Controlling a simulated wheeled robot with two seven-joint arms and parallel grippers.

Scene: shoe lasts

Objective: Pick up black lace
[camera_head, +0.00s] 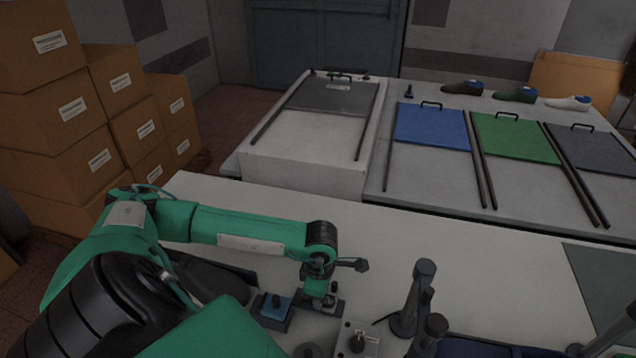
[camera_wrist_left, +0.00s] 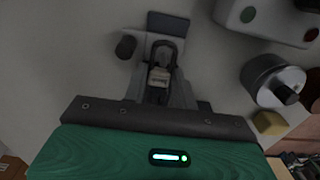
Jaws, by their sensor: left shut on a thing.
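My left gripper (camera_head: 320,298) points down at the near worktable, over a small dark metal fixture (camera_head: 336,304). In the left wrist view the gripper (camera_wrist_left: 160,72) is shut on a small pale piece (camera_wrist_left: 159,77) inside the dark fixture (camera_wrist_left: 168,22). I cannot tell whether this piece belongs to the black lace. No black lace can be made out clearly in either view. My right gripper is not in view.
A blue-topped block (camera_head: 275,306) stands left of the gripper. A grey button box (camera_head: 357,338) and a dark upright post (camera_head: 415,298) stand to its right. The white table (camera_head: 460,268) is clear behind. Cartons (camera_head: 140,125) are stacked at left.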

